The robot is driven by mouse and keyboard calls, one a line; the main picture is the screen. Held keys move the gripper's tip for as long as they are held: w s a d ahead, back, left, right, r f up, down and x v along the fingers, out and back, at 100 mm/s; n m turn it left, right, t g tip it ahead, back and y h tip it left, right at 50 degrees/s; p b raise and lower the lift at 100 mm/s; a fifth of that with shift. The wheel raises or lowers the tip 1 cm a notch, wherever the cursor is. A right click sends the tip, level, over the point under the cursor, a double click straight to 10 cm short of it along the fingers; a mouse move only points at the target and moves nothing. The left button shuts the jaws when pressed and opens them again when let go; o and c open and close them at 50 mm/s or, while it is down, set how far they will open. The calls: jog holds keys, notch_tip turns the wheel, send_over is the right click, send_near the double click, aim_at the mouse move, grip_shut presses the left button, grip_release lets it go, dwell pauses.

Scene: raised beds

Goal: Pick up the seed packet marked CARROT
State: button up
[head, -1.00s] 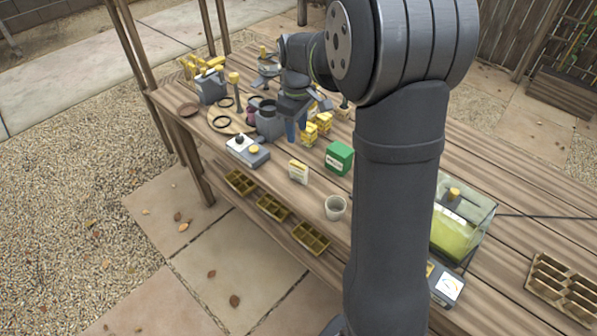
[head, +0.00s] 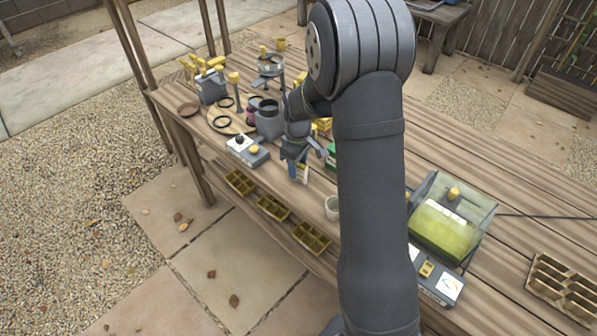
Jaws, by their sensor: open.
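A small cream and yellow packet (head: 304,175) stands upright near the front edge of the wooden bench. Its print is too small to read, so I cannot tell whether it says CARROT. My gripper (head: 298,174) is open, pointing down at this packet, with a blue finger in front of its left part. I cannot tell whether the fingers touch it. Yellow packets (head: 324,124) stand farther back, mostly hidden by my arm.
A grey box with knobs (head: 248,150) lies left of my gripper. A green box (head: 331,156) is close on the right, partly hidden. A pale cup (head: 332,208) stands nearer the front. A clear-lidded case (head: 450,220) is right of my arm.

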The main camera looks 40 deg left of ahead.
aim_at(299, 172)
notch_tip(299, 172, down, 3)
jog(key=shift+f, duration=0.15)
jog(key=shift+c, duration=0.4)
grip_shut()
